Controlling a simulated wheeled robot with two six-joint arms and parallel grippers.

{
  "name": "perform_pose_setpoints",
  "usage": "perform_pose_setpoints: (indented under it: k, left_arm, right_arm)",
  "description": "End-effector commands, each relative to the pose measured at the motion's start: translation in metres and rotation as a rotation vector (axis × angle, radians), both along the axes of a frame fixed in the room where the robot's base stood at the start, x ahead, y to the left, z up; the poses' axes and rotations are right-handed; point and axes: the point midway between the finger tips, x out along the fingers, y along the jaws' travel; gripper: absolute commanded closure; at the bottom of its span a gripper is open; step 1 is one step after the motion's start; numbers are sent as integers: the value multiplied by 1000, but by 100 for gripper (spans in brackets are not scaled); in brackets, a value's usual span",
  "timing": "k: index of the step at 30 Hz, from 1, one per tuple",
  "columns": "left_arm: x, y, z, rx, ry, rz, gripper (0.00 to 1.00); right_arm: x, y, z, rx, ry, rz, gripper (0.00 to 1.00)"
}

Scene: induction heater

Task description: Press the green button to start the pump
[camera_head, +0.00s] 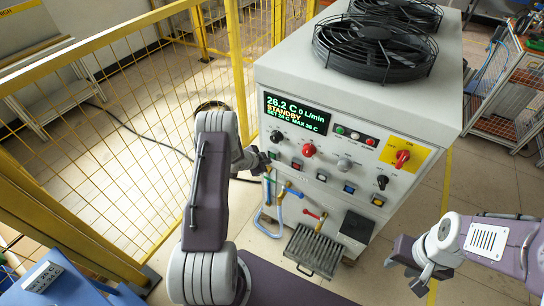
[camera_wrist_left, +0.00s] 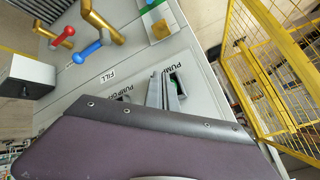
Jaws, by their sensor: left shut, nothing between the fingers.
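The green button (camera_head: 273,155) sits at the left of the lower button row on the white machine's front panel. It also shows in the left wrist view (camera_wrist_left: 174,81), partly hidden by my fingers, beside a label starting "PUM". My left gripper (camera_head: 264,162) is shut and empty, with its tips at the button; I cannot tell whether they touch it. The fingers also show in the left wrist view (camera_wrist_left: 164,90). The display (camera_head: 296,112) reads 26.2 C, 0 L/min, STANDBY. My right gripper (camera_head: 405,274) is open and empty, apart from the machine.
A red button (camera_head: 297,164) and a blue button (camera_head: 349,188) share the lower row. A red mushroom knob (camera_head: 309,150) and a red rotary switch (camera_head: 403,156) are above. Pipes with valve handles (camera_head: 290,191) project below. A yellow mesh fence (camera_head: 140,120) stands left.

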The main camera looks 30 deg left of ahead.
Motion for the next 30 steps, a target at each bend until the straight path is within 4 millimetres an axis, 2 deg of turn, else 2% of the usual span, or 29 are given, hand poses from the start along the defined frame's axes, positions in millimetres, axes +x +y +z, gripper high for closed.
perform_pose_setpoints:
  k: [17, 30]
  left_arm:
    - [0, 0, 0, 0, 0, 0, 100]
    - [8, -1, 0, 0, 0, 0, 100]
  right_arm:
    - [0, 0, 0, 0, 0, 0, 64]
    - [0, 0, -1, 0, 0, 0, 64]
